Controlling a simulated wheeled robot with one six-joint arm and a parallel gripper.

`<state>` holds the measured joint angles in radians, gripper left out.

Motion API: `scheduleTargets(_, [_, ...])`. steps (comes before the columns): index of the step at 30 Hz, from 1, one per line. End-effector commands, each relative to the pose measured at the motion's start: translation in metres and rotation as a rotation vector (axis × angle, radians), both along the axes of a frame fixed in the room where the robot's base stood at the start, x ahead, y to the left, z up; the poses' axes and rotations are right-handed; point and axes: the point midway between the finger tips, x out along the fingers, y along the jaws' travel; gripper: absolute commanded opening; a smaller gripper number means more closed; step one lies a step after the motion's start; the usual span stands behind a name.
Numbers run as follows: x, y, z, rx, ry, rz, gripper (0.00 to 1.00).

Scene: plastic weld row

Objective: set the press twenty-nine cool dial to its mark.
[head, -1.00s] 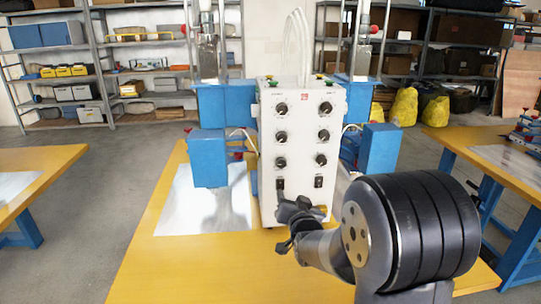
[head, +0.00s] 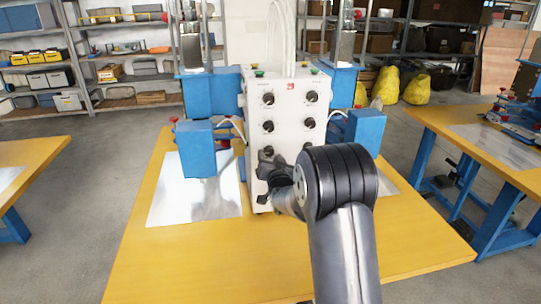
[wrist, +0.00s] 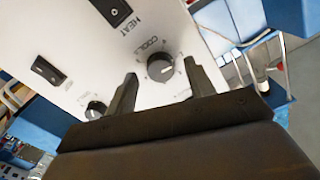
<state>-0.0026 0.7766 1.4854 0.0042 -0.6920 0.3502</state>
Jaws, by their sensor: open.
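The white press panel (head: 290,112) with a red 29 stands on the yellow table. In the wrist view the black cool dial (wrist: 160,67), labelled COOL, has a pale pointer line and small scale ticks around it. Its mark cannot be told apart from the ticks. My gripper (wrist: 160,71) is open and empty, with one finger on each side of the dial in the picture; contact cannot be told. In the head view my gripper (head: 271,160) is in front of the panel's lower left and hides the lower controls there.
A heat switch (wrist: 113,11), another switch (wrist: 47,70) and a second dial (wrist: 95,109) are near the cool dial. Blue press units (head: 198,147) flank the panel. A metal sheet (head: 195,195) lies on the table (head: 190,265). The table's front is clear.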

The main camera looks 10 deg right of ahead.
Motion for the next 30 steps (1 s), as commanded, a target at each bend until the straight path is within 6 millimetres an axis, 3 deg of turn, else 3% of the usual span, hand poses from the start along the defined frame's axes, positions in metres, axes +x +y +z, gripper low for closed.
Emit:
scheduleTargets(12, [0.0076,0.0000,-0.0004,0.000,0.001,0.000,0.51])
scheduleTargets(28, [0.0073,0.0000,-0.0004,0.000,0.001,0.000,0.09])
scheduleTargets(30, [0.0073,0.0000,-0.0004,0.000,0.001,0.000,0.07])
